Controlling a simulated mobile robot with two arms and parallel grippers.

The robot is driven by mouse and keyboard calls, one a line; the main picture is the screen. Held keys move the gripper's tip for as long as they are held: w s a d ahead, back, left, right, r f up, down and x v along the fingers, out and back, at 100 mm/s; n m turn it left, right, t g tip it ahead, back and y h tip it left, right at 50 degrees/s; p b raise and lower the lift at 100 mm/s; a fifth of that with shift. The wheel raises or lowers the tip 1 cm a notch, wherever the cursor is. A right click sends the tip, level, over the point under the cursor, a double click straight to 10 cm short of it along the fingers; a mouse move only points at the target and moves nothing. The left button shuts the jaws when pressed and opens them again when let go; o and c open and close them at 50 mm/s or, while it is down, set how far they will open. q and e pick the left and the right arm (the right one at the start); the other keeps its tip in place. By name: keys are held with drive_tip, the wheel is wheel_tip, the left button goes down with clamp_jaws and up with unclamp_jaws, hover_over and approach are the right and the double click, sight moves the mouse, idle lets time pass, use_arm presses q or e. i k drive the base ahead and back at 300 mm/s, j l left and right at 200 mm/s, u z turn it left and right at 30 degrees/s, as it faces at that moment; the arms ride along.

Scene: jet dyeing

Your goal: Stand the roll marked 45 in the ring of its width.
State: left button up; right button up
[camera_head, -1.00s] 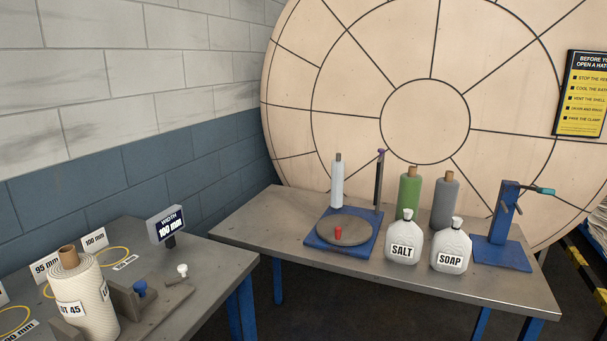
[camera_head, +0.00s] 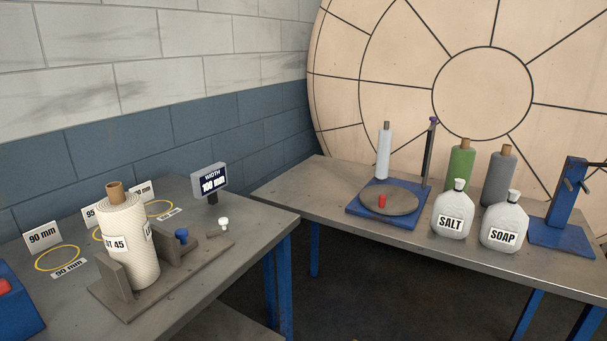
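The white roll marked 45 (camera_head: 130,245) stands upright on the left table, on a grey measuring fixture (camera_head: 185,268) between its jaws. The width display (camera_head: 209,180) behind it reads 100 mm. A yellow ring with a 90 mm card (camera_head: 57,257) lies left of the roll. A second ring (camera_head: 98,234), with a card partly reading 95, is mostly hidden behind the roll. A third ring (camera_head: 159,208) lies behind and right of the roll; its card is partly covered now, but read 100 mm in the earlier view. Neither gripper is in view.
A blue object with a red top (camera_head: 14,305) stands at the left edge. The right table (camera_head: 330,192) holds a blue turntable stand (camera_head: 388,205), salt (camera_head: 453,212) and soap (camera_head: 504,225) containers, green and grey rolls, and a blue clamp stand.

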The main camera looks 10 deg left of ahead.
sight(123, 219)
drive_tip(key=u, duration=1.25)
